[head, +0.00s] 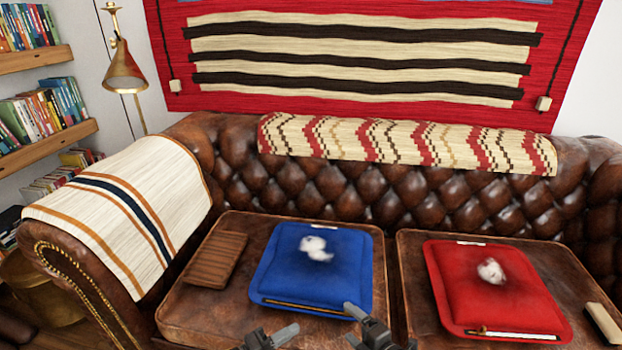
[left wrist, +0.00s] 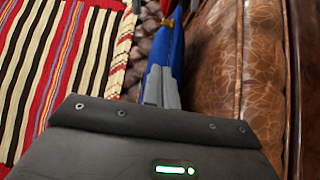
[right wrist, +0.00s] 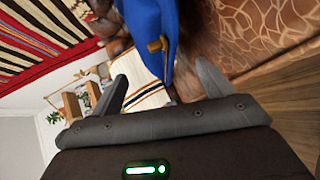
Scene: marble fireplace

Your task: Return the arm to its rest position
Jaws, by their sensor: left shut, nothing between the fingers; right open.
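My left gripper (head: 268,338) is low in the head view, just in front of the blue cushion (head: 345,265). In the left wrist view its fingers (left wrist: 160,88) are together with nothing between them, pointing towards blue fabric. My right gripper (head: 355,325) is to the right of it, by the blue cushion's front right corner. In the right wrist view its fingers (right wrist: 165,85) are spread and empty, with the blue cushion (right wrist: 147,25) beyond them. Most of both arms is out of the head view.
The blue cushion and a red cushion (head: 500,300), each with a white tuft, lie on the brown leather sofa (head: 330,190). A slatted wooden board (head: 215,260) lies left of the blue one. A brass lamp (head: 122,70) and bookshelves (head: 50,145) stand at left.

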